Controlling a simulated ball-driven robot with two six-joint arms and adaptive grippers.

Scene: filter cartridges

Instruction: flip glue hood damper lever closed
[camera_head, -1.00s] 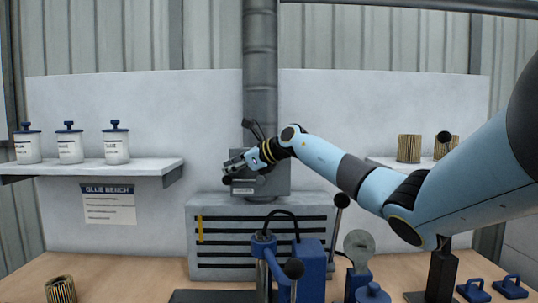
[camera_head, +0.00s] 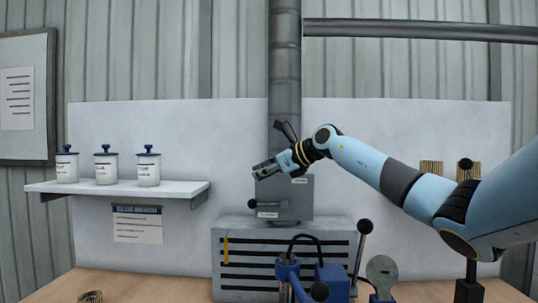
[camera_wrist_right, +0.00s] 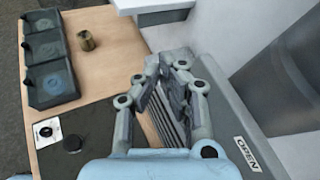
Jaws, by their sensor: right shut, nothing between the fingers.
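The grey glue hood damper box (camera_head: 300,198) sits at the foot of the vertical duct, on the slatted grey hood. Its lever (camera_head: 268,204) lies about horizontal, with its black knob pointing left, just above a small white label (camera_head: 267,215) too small to read here. My right gripper (camera_head: 262,169) is above the lever, apart from it, near the top of the box. Its fingers are shut and empty; they also show in the right wrist view (camera_wrist_right: 168,72). In that view a label (camera_wrist_right: 247,153) reads OPEN, and the lever cannot be made out. My left gripper is out of view.
The duct (camera_head: 285,75) rises behind my right gripper. A shelf (camera_head: 125,190) with white lidded jars is at left. Blue bench equipment (camera_head: 333,280) and a black-knobbed rod (camera_head: 361,245) stand in front of the hood. Dark bins (camera_wrist_right: 50,60) show in the wrist view.

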